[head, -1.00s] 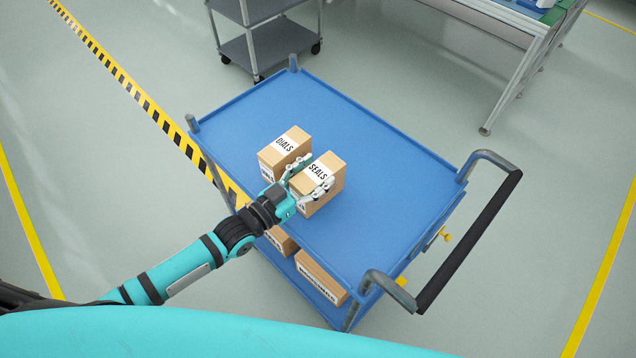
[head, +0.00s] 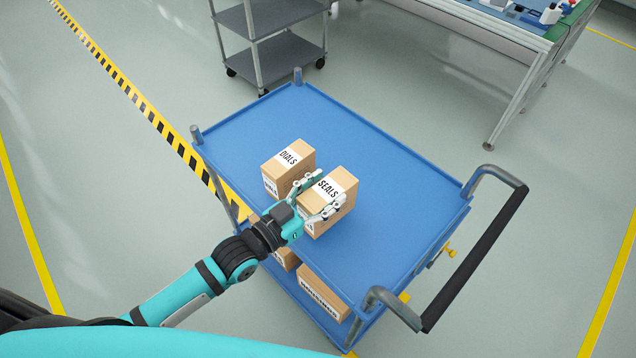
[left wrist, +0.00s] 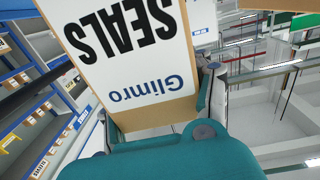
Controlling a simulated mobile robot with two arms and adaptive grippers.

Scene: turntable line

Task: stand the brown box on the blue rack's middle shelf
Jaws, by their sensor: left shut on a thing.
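The brown box labelled SEALS (head: 318,215) is above or on the top deck of the blue cart (head: 390,180). My left gripper (head: 320,195) is shut on this box, one finger on each side. In the left wrist view the box (left wrist: 150,110) fills the upper middle, its white SEALS label upside down. I cannot tell whether its base is clear of the deck. A blue rack (left wrist: 40,160) with several shelves shows at the left of that view, seen at a steep tilt. My right gripper is not in view.
A brown DIALS box (head: 272,185) stands close behind and left of the held box. More brown boxes (head: 318,290) lie on the cart's lower deck. The cart's handle (head: 480,255) sticks out right. A grey trolley (head: 290,55) and a workbench (head: 470,20) stand beyond.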

